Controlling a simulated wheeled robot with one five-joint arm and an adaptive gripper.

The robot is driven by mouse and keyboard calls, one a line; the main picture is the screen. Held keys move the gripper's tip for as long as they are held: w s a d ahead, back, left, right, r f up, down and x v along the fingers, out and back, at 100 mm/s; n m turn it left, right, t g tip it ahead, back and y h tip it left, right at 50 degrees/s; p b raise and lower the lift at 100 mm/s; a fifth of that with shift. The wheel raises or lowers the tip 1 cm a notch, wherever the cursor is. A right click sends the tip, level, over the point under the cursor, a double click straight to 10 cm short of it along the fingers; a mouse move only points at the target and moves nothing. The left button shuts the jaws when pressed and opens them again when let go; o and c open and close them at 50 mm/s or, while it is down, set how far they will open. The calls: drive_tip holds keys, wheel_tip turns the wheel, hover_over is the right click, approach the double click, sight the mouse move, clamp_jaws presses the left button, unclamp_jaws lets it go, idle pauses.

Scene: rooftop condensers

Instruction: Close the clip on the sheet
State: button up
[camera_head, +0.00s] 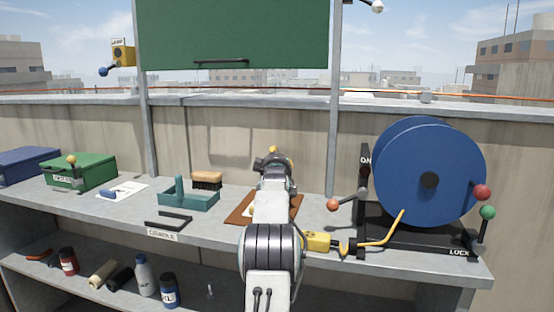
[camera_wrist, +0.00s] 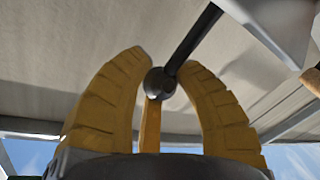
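In the head view a brown board (camera_head: 292,205) lies on the bench, partly hidden by my arm. My gripper (camera_head: 272,152) is above the board, seen from behind. In the wrist view a dark round knob (camera_wrist: 158,83) on a black rod (camera_wrist: 193,38) sits between my gripper's yellow fingertips (camera_wrist: 163,66). The fingers curve in on both sides and look to touch the knob, with a third finger behind it. The far end of the rod is out of view.
A blue reel (camera_head: 425,165) with several ball-ended levers stands right. A yellow piece (camera_head: 317,241) with an orange cable lies at the bench front. Left are a teal tray (camera_head: 190,201), a brush (camera_head: 207,180) and a green box (camera_head: 84,172).

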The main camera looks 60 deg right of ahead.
clamp_jaws()
drive_tip(key=shift+a+f+b, duration=0.2)
drive_tip(key=shift+f+b, duration=0.1)
drive_tip(key=shift+b, duration=0.7)
drive_tip(key=shift+a+h+b, duration=0.15)
drive_tip(key=shift+h+b, duration=0.15)
drive_tip(key=shift+b, duration=0.25)
drive_tip(key=shift+s+a+r+t+h+b, duration=0.15)
drive_tip(key=shift+a+r+t+h+b, duration=0.2)
drive_tip(key=shift+b, duration=0.6)
drive_tip(key=o, duration=0.7)
unclamp_jaws()
drive_tip(key=shift+s+a, duration=0.1)
drive_tip(key=v, duration=1.1)
drive_tip(key=shift+s+a, duration=0.15)
drive_tip(key=shift+a, duration=0.2)
